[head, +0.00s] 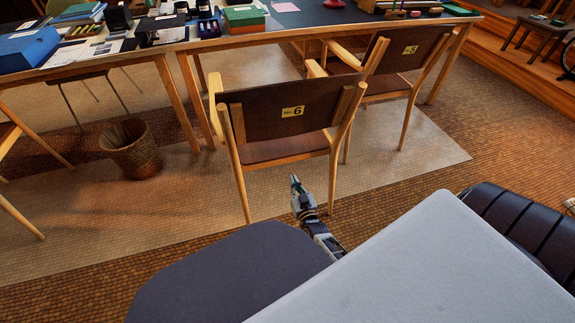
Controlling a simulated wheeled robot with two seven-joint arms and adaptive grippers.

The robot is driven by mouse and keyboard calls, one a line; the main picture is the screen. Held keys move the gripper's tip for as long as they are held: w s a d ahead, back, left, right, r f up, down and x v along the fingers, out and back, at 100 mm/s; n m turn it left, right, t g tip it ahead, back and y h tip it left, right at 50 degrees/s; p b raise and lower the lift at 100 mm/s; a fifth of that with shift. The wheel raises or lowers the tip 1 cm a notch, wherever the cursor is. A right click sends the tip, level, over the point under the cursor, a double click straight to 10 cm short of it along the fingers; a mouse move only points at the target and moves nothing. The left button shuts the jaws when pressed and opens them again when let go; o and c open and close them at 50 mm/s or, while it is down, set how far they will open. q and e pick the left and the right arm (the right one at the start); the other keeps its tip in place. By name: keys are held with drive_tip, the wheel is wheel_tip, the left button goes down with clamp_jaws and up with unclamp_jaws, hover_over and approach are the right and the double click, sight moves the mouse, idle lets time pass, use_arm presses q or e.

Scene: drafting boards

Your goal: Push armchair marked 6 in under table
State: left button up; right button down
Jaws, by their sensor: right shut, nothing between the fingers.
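The armchair marked 6 (280,110) has a dark brown back with a yellow "No. 6" label, a brown seat and light wooden arms and legs. It stands in front of the wooden table (240,40), its back towards me and its front near the table's edge. My right gripper (294,179) is low in the picture, just below the chair's seat and between its rear legs as seen from here. Its fingers are shut and hold nothing. I cannot tell whether it touches the chair. My left gripper is not in view.
An armchair marked 3 (408,52) stands close on the right of chair 6. A wicker basket (131,150) stands on the floor to the left. Another table (75,71) adjoins on the left. A wooden step (515,58) rises at the right.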

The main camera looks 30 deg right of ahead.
sight(286, 162)
drive_tip(key=shift+b+x, duration=1.1)
drive_tip(key=shift+x, duration=3.15)
drive_tip(key=shift+w, duration=0.15)
